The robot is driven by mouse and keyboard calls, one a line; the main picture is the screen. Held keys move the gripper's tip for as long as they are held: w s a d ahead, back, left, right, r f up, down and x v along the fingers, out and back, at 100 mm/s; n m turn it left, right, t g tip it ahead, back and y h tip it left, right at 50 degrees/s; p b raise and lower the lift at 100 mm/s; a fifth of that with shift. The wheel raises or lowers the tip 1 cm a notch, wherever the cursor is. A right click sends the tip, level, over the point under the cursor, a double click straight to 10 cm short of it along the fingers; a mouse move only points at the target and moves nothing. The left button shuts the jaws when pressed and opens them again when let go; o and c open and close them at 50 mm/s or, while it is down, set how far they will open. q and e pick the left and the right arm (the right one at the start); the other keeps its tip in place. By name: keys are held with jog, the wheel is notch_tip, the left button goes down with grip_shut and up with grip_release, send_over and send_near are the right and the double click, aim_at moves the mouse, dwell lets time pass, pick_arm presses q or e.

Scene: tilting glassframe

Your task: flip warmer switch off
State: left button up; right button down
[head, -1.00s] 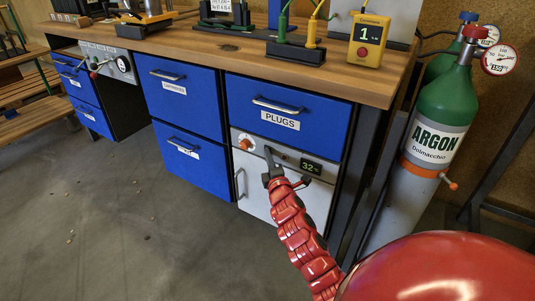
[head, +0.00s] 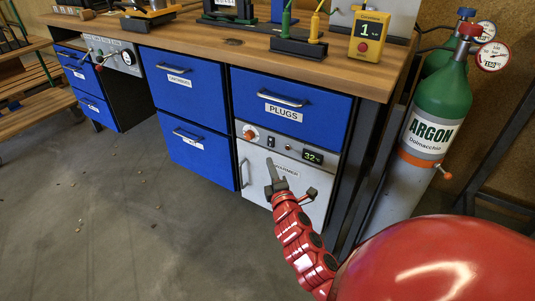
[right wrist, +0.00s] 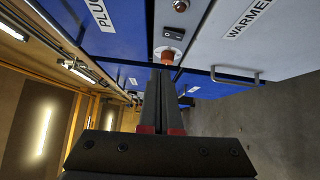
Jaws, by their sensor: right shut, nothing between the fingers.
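The warmer is a grey unit under the plugs drawer, with a control strip and a light door (head: 310,188) labelled WARMER. The strip carries an orange knob (head: 250,134), a small black rocker switch (head: 271,142) and a lit green display (head: 313,156) reading about 32. My right gripper (head: 270,168) is shut and empty, in front of the door just below the switch in the head view. In the right wrist view the switch (right wrist: 173,36) shows beyond the shut fingertips (right wrist: 160,72), near the orange knob (right wrist: 168,57). I cannot tell which way the rocker is tipped.
The blue plugs drawer (head: 291,93) with its bar handle is above the strip. The warmer's door handle (head: 243,174) sticks out at left. An argon cylinder (head: 437,120) stands to the right of the bench.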

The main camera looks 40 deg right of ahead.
jog(key=shift+v, duration=1.4)
jog(key=shift+r, duration=0.1)
